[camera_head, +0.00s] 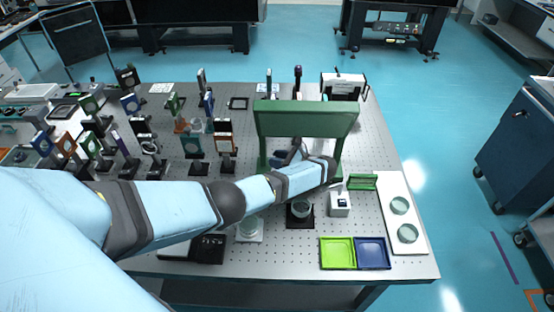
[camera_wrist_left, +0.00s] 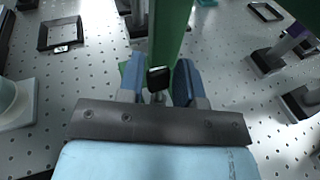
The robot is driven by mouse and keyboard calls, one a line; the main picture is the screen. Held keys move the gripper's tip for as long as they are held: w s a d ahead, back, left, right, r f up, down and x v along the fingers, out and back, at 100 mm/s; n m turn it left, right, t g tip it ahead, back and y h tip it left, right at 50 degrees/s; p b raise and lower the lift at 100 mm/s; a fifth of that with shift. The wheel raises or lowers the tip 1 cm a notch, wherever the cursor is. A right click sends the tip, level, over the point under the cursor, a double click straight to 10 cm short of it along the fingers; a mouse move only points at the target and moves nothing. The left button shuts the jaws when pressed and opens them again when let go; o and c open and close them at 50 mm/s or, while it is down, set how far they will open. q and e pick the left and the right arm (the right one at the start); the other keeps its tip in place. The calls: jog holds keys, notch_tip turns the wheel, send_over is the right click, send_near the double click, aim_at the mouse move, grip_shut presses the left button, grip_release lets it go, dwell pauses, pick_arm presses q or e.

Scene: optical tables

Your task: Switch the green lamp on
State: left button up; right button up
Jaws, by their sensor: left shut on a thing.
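The green lamp (camera_head: 305,122) stands toward the back right of the optical table as a wide green frame with a broad top bar and two legs. My left gripper (camera_head: 285,155) reaches under the top bar, between the legs. In the left wrist view, a green part of the lamp (camera_wrist_left: 172,30) runs down in front of my left gripper (camera_wrist_left: 160,84). Its blue fingers are shut on a small black block (camera_wrist_left: 158,78) at the end of that green part. I cannot tell whether the lamp is lit. My right gripper is out of view.
Mounted optics (camera_head: 195,148) crowd the table's left half. A white box-shaped device (camera_head: 343,85) stands behind the lamp. A white plate with round glass pieces (camera_head: 405,232), a lime tray (camera_head: 338,241) and a blue tray (camera_head: 374,241) lie at front right.

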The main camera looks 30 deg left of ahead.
pick_arm(q)
jog(key=o, duration=0.9)
jog(key=shift+c, duration=0.2)
